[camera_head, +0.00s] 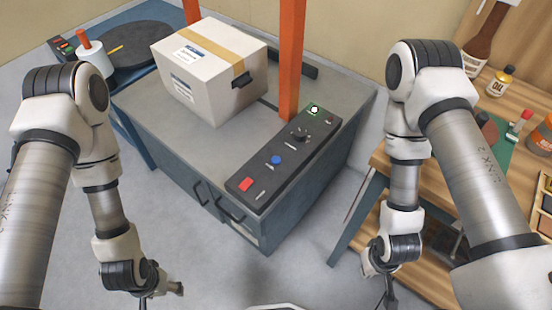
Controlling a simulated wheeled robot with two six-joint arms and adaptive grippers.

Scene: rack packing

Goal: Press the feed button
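A black control panel (262,177) runs along the right front edge of a grey-topped machine. The labels are too small to read, so I cannot tell which one is the feed button. My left gripper (160,291) hangs low, left of the panel and apart from it. My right gripper (386,292) hangs low to the right, also apart. Both are partly cut off by the lower edge.
A taped cardboard box (196,90) sits on the machine top (245,125) beside orange posts (291,60). A wooden workbench (531,82) at right holds bottles and small items. A round dark turntable (135,45) stands at back left. Open floor lies before the machine.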

